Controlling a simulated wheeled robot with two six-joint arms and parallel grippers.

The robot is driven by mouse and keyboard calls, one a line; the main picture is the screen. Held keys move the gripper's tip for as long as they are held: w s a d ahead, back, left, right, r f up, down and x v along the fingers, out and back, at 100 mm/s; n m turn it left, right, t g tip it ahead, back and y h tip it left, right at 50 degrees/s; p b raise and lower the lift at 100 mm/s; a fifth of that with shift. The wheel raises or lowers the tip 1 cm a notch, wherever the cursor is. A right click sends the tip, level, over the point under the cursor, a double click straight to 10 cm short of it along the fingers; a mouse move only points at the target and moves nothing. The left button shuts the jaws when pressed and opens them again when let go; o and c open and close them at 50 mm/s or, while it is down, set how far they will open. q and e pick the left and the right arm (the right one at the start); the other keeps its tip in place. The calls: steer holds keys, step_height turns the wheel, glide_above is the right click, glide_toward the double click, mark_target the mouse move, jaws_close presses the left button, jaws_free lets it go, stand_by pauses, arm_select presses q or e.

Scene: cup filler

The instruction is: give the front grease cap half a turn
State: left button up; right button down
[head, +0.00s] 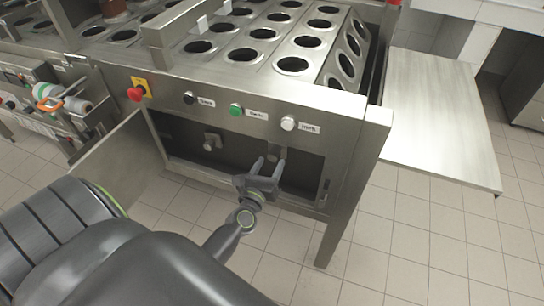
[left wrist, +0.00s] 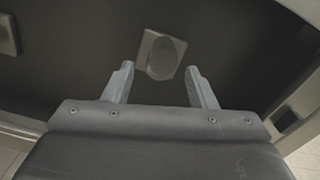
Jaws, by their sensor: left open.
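An open compartment in the steel machine's front holds two grey grease caps. One grease cap (head: 211,141) is at the left on the back wall and shows partly at the left edge of the left wrist view (left wrist: 8,36). The other grease cap (head: 272,156) is farther right; in the left wrist view this rounded cap on a square base (left wrist: 162,55) shows just beyond and between my fingertips. My left gripper (head: 268,168) is open at the compartment's mouth, its fingers pointing in on either side of the right cap. I see no contact. My right gripper is out of view.
A red stop button (head: 135,94) and black, green and white buttons (head: 236,110) sit above the opening. An open door panel (head: 112,165) stands at its left. A lower rim (head: 205,176) bounds the compartment. Clear tiled floor lies in front.

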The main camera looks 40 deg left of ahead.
arm_select(q)
steer(key=shift+x, duration=1.25)
steer(key=shift+c, duration=0.3)
steer(key=c, duration=0.9)
